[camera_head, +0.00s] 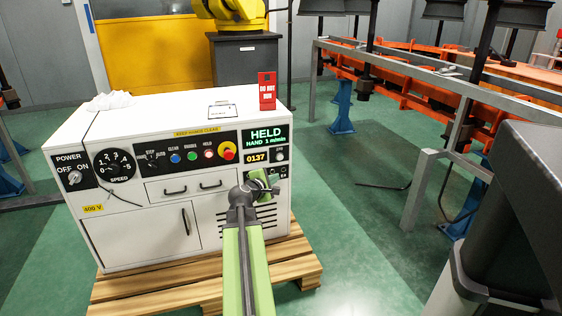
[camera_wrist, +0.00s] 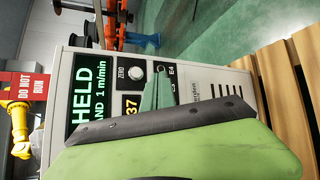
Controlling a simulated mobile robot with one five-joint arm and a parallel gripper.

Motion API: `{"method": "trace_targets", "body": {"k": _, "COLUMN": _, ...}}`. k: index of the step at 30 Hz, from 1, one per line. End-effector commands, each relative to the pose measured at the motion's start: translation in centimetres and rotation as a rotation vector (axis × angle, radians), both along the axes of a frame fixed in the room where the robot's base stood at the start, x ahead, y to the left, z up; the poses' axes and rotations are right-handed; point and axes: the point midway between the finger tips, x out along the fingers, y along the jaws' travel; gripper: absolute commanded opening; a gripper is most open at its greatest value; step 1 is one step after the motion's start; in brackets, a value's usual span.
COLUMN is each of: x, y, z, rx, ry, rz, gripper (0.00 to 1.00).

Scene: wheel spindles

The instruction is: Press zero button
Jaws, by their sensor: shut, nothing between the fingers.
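The zero button (camera_wrist: 135,73) is a small round white knob on the dark panel, beside its "ZERO" label, in the wrist view. In the head view it is a small light spot (camera_head: 280,156) right of the yellow "0137" counter (camera_head: 257,157). My gripper (camera_head: 272,181) is shut and empty, in front of the cabinet's right end, with its tip lower in the picture than the button. In the wrist view the narrow green fingers (camera_wrist: 158,74) end just to the right of the button, with a small gap in the picture. I cannot tell whether the tip touches the panel.
The white control cabinet (camera_head: 130,155) stands on a wooden pallet (camera_head: 150,291). Its panel also carries coloured buttons and a red emergency stop (camera_head: 228,152). A red "DO NOT RUN" sign (camera_head: 267,90) stands on top.

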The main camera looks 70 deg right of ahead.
Motion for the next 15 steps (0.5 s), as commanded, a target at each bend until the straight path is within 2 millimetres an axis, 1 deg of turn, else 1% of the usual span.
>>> {"method": "trace_targets", "body": {"k": 1, "x": -1.8, "y": -1.2, "z": 0.2, "rx": -0.022, "ry": 0.039, "rz": -0.004, "gripper": 0.0}}
{"method": "trace_targets", "body": {"k": 3, "x": -3.4, "y": -2.2, "z": 0.7, "rx": -0.045, "ry": 0.084, "rz": -0.002, "gripper": 0.0}}
{"method": "trace_targets", "body": {"k": 6, "x": -4.6, "y": -2.9, "z": 1.2, "rx": -0.062, "ry": 0.119, "rz": 0.0, "gripper": 0.0}}
{"method": "trace_targets", "body": {"k": 15, "x": -4.8, "y": -3.0, "z": 1.3, "rx": -0.064, "ry": 0.126, "rz": 0.001, "gripper": 0.0}}
